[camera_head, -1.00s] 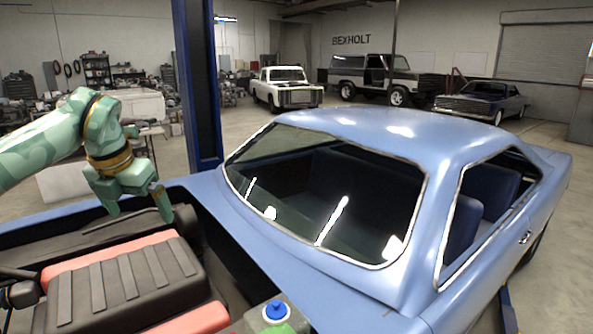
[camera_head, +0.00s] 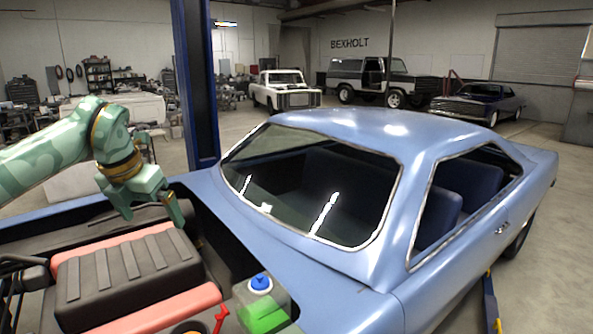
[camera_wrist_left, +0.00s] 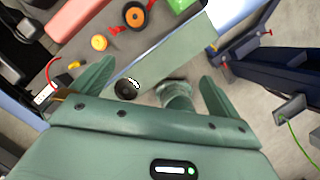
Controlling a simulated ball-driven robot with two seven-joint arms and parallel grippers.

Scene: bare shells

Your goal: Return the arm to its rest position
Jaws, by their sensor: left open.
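My left gripper (camera_head: 158,226) comes in from the left in the head view, pointing down over the back part of the open engine bay of a blue car (camera_head: 345,290). Its two green fingers are spread apart with nothing between them. In the left wrist view the open fingers (camera_wrist_left: 157,76) show on either side, also empty. I cannot tell the exact gap between the fingertips and the engine parts. My right gripper is in neither current view.
A black ribbed engine cover (camera_head: 125,280) with red sides lies below the arm. A blue-capped reservoir (camera_head: 262,308) with green fluid stands to its right. A dark blue lift post (camera_head: 197,90) rises behind the gripper. Other vehicles stand at the back of the garage.

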